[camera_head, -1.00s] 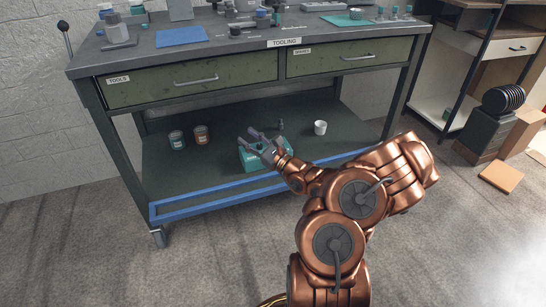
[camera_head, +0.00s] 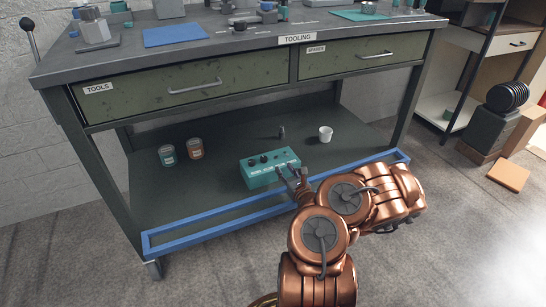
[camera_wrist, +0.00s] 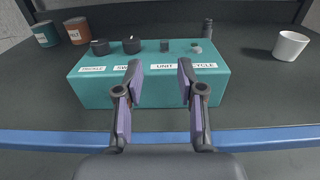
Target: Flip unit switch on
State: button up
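A teal control box (camera_head: 258,180) sits on the lower shelf of the workbench; it also fills the middle of the wrist view (camera_wrist: 88,92). On its top are two black knobs (camera_wrist: 131,45), a small dark switch (camera_wrist: 164,45) behind the UNIT label (camera_wrist: 165,66), and a round grey button (camera_wrist: 196,48) behind the CYCLE label. I cannot tell the switch's position. My gripper (camera_wrist: 160,75) is open and empty, its two fingers either side of the UNIT label at the box's front. In the head view my gripper (camera_head: 289,171) is at the box's right front.
Two cans (camera_head: 195,149) stand left of the box and a white cup (camera_head: 325,134) stands to its right. A small dark object (camera_head: 282,132) stands behind it. A blue rail (camera_head: 215,218) runs along the shelf's front edge. Drawers (camera_head: 190,86) hang above.

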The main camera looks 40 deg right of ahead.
aim_at(277, 156)
jog(key=b+x, duration=0.1)
jog(key=x, duration=0.1)
jog(key=b+x, duration=0.1)
jog(key=x, duration=0.1)
jog(key=b+x, duration=0.1)
jog(key=shift+w+d+f, duration=0.1)
jog(key=shift+w+d, duration=0.2)
jog(key=shift+d, duration=0.1)
jog(key=shift+w+d+r+b, duration=0.1)
jog(key=shift+w+b, duration=0.1)
jog(key=shift+w, duration=0.1)
jog(key=shift+w+d+r+b, duration=0.1)
jog(key=shift+w+d+b, duration=0.1)
jog(key=shift+w, duration=0.15)
grip_shut()
